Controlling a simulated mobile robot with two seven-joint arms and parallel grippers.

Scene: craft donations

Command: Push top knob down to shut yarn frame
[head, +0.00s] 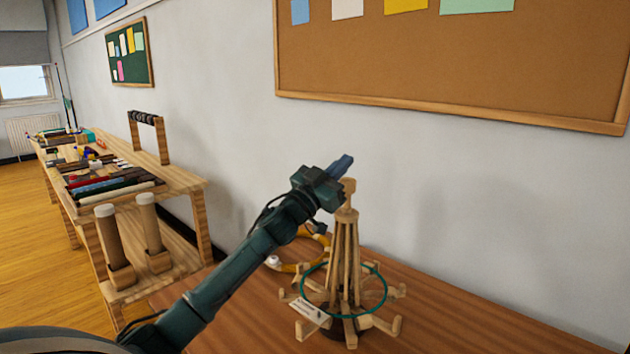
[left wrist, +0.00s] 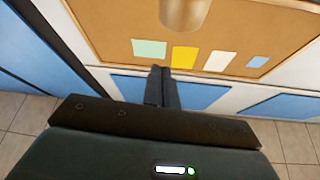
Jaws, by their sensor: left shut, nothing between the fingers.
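The yarn frame (head: 355,250) stands upright on a brown table, made of pale wooden slats gathered steeply toward the top. Its pale wooden top knob (head: 348,186) sits at the peak. Wooden arms spread out at its base, with a green ring around them. My left gripper (head: 345,160) is shut and empty, its blue-grey fingertips close to the knob and a little above it in the picture. Whether they touch I cannot tell. In the left wrist view a wooden cylinder, likely the knob (left wrist: 185,12), shows beyond the closed fingertips. My right gripper is out of view.
A white label (head: 310,311) lies at the frame's base. An orange-yellow hoop-like thing (head: 290,267) is behind my left arm. The wall with a cork board (head: 450,60) is close behind. The brown table (head: 470,325) is clear to the right. A wooden shelf bench (head: 190,185) stands left.

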